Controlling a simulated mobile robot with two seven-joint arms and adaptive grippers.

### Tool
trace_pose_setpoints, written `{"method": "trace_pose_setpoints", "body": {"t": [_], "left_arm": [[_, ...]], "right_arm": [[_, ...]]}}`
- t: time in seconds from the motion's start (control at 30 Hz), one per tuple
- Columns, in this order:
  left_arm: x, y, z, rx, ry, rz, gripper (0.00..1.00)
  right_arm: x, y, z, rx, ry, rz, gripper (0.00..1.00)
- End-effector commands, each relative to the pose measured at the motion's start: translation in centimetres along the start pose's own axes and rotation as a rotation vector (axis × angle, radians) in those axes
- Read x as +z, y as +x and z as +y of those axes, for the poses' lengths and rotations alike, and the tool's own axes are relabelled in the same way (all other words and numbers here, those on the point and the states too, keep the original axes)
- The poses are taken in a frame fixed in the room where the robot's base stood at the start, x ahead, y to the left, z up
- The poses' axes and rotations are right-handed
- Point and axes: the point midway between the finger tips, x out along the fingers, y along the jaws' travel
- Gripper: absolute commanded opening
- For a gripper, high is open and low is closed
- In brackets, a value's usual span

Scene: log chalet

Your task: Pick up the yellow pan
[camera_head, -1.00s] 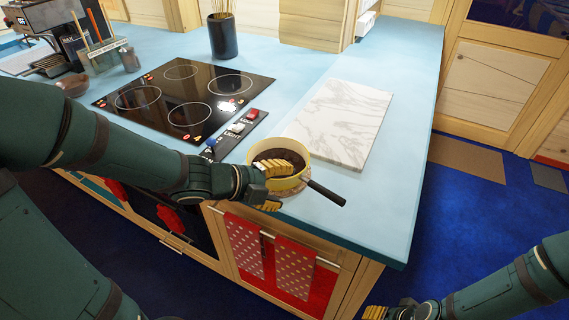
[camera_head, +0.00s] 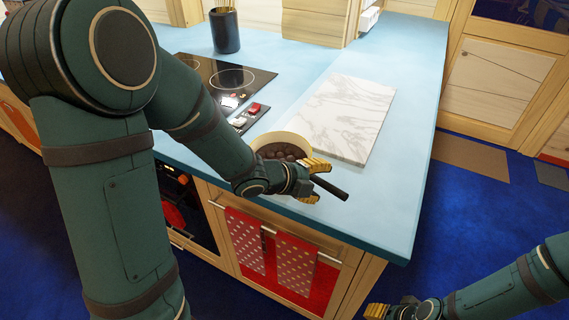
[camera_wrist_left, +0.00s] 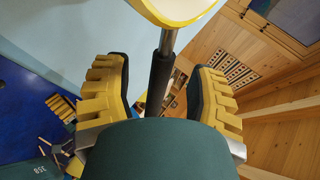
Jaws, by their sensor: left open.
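In the left wrist view the handle (camera_wrist_left: 161,80) runs between the two open fingers, apart from both, and the pan's yellow rim (camera_wrist_left: 180,18) shows at the top. My arm hides part of the pan. My right gripper (camera_head: 391,312) is low at the bottom edge, away from the counter; its opening is unclear.
A white marble board (camera_head: 345,118) lies just behind the pan. A black cooktop (camera_head: 235,80) with knobs is to the left. A dark utensil holder (camera_head: 225,30) stands further back. The counter (camera_head: 400,180) right of the pan is clear. Red dotted towels (camera_head: 295,265) hang below.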

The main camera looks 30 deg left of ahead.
Motion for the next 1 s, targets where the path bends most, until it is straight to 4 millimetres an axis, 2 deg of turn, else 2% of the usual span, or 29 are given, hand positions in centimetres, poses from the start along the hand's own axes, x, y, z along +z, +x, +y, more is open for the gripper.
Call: {"method": "trace_pose_setpoints", "body": {"t": [0.1, 0.33, 0.37, 0.4, 0.53, 0.87, 1.0], "left_arm": [[0.0, 1.0, 0.1, 0.001, 0.002, 0.0, 0.57], [0.0, 1.1, -0.1, -0.001, 0.001, -0.001, 0.57], [0.0, 1.1, -0.1, -0.001, 0.001, -0.001, 0.59], [0.0, 1.1, -0.1, -0.001, 0.0, -0.001, 0.45], [0.0, 1.1, 0.0, -0.001, 0.0, -0.001, 0.0], [0.0, 1.1, -0.2, -0.004, 0.003, 0.0, 0.0], [-0.2, 0.6, -1.0, -0.006, 0.003, 0.001, 0.0]], "right_arm": [[0.0, 0.3, 0.1, 0.0, 0.0, 0.001, 0.47], [0.0, 0.2, 0.1, 0.0, 0.0, 0.002, 0.47], [0.0, 0.2, 0.1, 0.0, 0.0, 0.002, 0.47], [-0.1, 0.2, 0.1, 0.0, 0.0, 0.002, 0.47], [-0.1, 0.2, 0.1, 0.0, 0.0, 0.002, 0.47], [0.0, 0.2, 0.1, 0.0, 0.0, 0.001, 0.47], [0.0, -0.2, -0.1, 0.0, 0.0, 0.0, 0.47]]}}
